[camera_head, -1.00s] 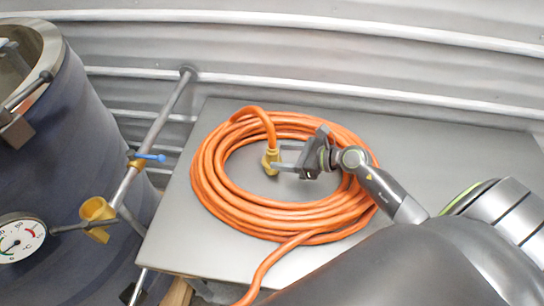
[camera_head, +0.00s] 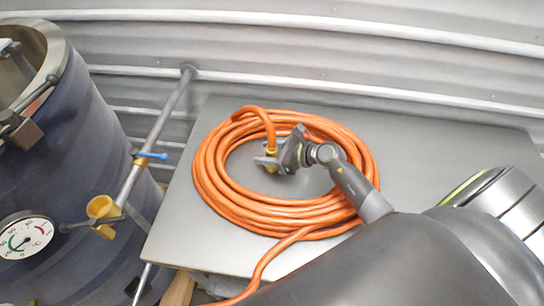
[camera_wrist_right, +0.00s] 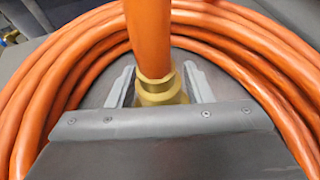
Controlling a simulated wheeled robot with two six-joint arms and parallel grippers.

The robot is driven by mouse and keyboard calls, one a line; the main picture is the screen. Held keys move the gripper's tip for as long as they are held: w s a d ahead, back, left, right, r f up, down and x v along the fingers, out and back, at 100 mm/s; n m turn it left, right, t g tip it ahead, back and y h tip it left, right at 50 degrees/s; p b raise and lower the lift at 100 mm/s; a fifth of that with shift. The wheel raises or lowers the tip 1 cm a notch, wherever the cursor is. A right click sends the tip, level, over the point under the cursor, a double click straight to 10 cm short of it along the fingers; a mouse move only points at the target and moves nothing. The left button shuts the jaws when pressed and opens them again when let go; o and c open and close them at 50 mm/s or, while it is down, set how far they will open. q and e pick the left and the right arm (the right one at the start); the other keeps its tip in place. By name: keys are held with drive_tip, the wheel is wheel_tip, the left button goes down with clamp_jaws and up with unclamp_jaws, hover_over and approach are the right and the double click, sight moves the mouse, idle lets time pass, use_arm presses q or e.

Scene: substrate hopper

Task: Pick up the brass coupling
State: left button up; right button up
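The brass coupling (camera_head: 271,153) sits at the end of the orange hose (camera_head: 225,185), inside the coil on the grey table top (camera_head: 450,160). The hose end arches down into it. My right gripper (camera_head: 268,161) reaches it from the right and partly hides it. In the right wrist view the coupling (camera_wrist_right: 158,90) stands between the two grey fingers (camera_wrist_right: 160,88), one on each side. The fingers look spread, with the coupling close to both; firm contact does not show. My left gripper is out of view.
A dark drum vessel (camera_head: 75,150) with a dial gauge (camera_head: 25,237) stands at the left. A pipe with a blue-handled valve (camera_head: 150,156) and a yellow fitting (camera_head: 103,210) runs beside the table. A corrugated wall (camera_head: 300,50) is behind. The table's right side is clear.

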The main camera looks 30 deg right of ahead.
drive_tip(key=c, duration=0.8)
